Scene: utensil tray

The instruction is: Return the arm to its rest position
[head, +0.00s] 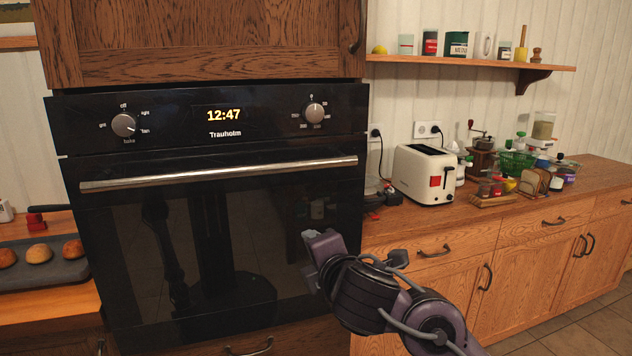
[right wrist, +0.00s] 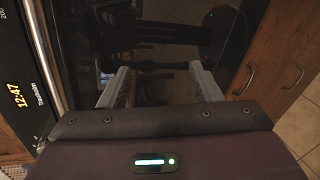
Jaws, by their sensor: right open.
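My right arm (head: 375,295) comes in from the lower right of the head view, bent, in front of the oven door. My right gripper (head: 308,262) is at its end, close before the right part of the dark oven glass. Whether it touches the glass cannot be told. In the right wrist view the right gripper (right wrist: 163,82) has its two grey fingers wide apart with nothing between them. My left gripper is not in view.
The black oven (head: 215,220) is shut, with a steel handle (head: 220,174) across its door. A white toaster (head: 424,174) and several kitchen items stand on the wooden counter (head: 445,225) at right. A baking tray (head: 45,277) with buns lies at left.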

